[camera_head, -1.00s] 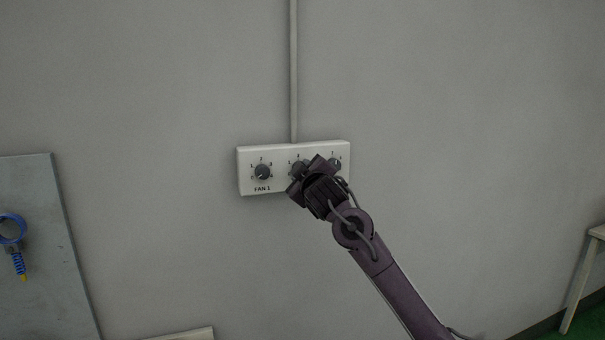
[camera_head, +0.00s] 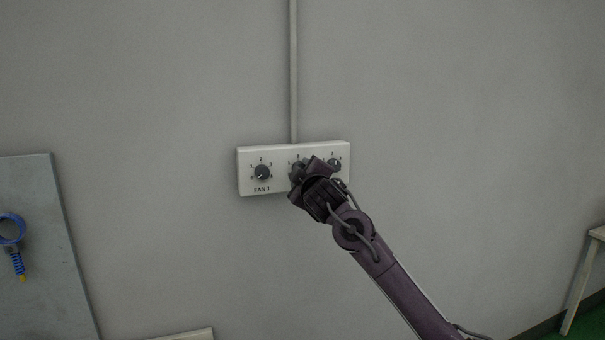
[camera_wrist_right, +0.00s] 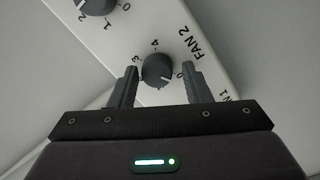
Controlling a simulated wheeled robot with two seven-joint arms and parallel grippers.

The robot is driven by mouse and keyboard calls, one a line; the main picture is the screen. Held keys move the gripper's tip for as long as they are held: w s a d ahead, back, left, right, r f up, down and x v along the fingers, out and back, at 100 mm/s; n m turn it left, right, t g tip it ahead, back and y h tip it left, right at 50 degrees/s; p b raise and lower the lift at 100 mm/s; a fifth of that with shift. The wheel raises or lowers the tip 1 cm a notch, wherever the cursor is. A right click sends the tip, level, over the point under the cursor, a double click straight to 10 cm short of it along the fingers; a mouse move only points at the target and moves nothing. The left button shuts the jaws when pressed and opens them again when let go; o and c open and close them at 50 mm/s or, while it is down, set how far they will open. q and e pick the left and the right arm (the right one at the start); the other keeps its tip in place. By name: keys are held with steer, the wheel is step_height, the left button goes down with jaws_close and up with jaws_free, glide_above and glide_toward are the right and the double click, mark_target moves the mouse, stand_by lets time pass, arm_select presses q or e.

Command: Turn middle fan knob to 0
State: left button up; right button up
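A white fan panel (camera_head: 246,158) on the wall carries three dark round knobs. The left knob (camera_head: 262,173) is above the label FAN 1. The middle knob (camera_head: 298,168) is partly hidden behind my right gripper (camera_head: 304,177) in the head view. In the right wrist view the middle knob (camera_wrist_right: 158,68), beside the label FAN 2, sits between the two fingers of my right gripper (camera_wrist_right: 160,72). The fingers are open, with a small gap on each side. The right knob (camera_head: 334,165) shows past the gripper. My left gripper is not in view.
A conduit (camera_head: 294,75) runs up the wall from the panel. A grey board (camera_head: 45,250) with a blue coiled item (camera_head: 12,235) is at the left. A stool-like piece (camera_head: 585,275) stands at the far right. The wall around the panel is clear.

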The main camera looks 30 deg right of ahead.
steer(key=shift+o, duration=0.6)
steer(key=shift+r, duration=0.1)
steer(key=b+v, duration=0.2)
steer(key=v, duration=0.5)
steer(key=shift+s, duration=0.4)
